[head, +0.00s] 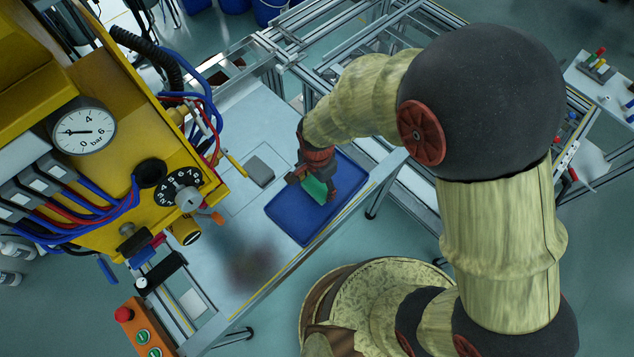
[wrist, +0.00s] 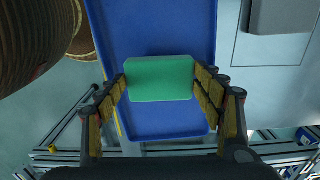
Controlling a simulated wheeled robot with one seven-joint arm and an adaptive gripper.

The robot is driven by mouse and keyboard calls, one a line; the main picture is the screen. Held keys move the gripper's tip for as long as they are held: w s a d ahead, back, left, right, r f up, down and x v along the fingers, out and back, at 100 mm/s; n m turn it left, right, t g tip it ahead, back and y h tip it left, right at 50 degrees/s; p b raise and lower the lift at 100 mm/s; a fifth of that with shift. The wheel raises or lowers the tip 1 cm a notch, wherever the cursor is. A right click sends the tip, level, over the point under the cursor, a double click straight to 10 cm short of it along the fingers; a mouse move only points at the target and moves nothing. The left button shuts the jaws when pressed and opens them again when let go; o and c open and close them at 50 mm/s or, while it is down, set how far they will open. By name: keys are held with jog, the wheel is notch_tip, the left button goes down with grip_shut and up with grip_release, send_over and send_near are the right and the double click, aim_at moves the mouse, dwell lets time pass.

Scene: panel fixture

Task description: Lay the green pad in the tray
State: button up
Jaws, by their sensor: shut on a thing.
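The green pad (wrist: 160,78) is held between the two fingers of my gripper (wrist: 161,80) in the wrist view, with a finger against each side. The pad also shows in the head view (head: 314,187), partly hidden by my gripper (head: 315,182). The blue tray (head: 290,221) lies on the pale table, and my gripper with the pad is over it. In the wrist view the tray (wrist: 150,28) is behind the pad on both its near and far sides. I cannot tell how far the pad is above the tray floor.
A grey block (head: 259,170) lies on the table left of the tray. A yellow panel (head: 110,110) with a gauge, knob and loose blue and red hoses stands at the left. An orange button box (head: 140,330) is at lower left.

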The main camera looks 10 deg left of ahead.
jog(key=o, duration=1.1)
jog(key=shift+r, duration=0.1)
notch_tip(320, 180, up, 12)
dwell(0.4)
